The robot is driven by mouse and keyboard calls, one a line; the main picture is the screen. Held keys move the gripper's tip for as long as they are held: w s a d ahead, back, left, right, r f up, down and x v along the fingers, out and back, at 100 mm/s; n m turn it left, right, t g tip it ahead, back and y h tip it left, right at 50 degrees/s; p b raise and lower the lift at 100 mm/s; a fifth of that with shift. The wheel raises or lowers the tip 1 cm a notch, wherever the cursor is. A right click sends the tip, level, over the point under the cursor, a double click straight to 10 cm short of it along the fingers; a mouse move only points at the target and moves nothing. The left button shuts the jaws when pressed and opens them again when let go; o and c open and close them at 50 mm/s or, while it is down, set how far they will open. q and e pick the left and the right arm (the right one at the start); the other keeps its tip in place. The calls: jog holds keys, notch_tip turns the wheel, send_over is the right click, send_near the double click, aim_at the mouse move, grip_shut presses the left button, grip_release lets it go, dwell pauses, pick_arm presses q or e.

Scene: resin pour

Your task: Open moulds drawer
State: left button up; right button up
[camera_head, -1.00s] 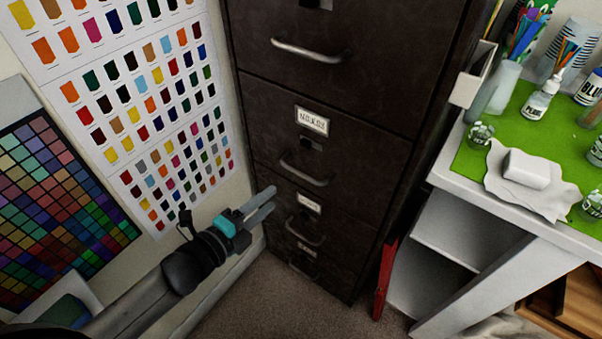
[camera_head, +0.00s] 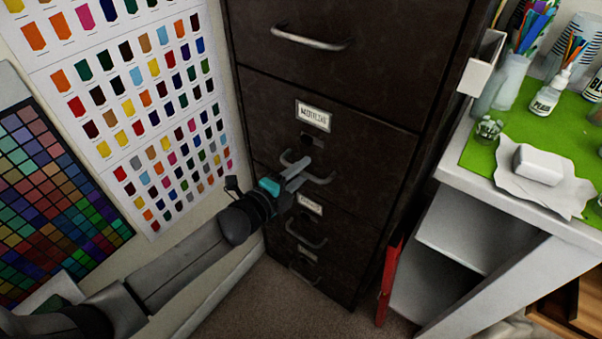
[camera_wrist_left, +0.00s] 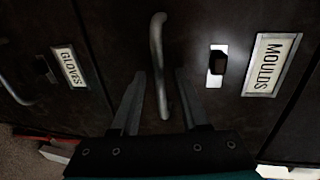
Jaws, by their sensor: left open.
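The moulds drawer (camera_head: 370,142) is in a dark brown filing cabinet and is shut. Its label (camera_head: 313,115) reads "MOULDS" in the left wrist view (camera_wrist_left: 271,65). Its curved metal handle (camera_head: 318,178) is below the label and also shows in the left wrist view (camera_wrist_left: 157,60). My left gripper (camera_head: 303,170) is open at this handle. In the left wrist view, its two fingers (camera_wrist_left: 157,98) stand on either side of the handle's end, with gaps visible. Whether the fingers touch the handle is unclear. My right gripper is not in view.
Below is the gloves drawer, its label (camera_wrist_left: 68,67) beside it. A white desk with a green mat (camera_head: 473,158) stands at the right, with bottles and cups. A red object (camera_head: 389,278) leans by the cabinet. Colour charts (camera_head: 165,110) hang at the left.

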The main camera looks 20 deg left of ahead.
pick_arm(q)
jog(key=shift+w+d, duration=0.1)
jog(key=shift+w, duration=0.1)
jog(key=shift+c, duration=0.4)
grip_shut()
dwell(1.0)
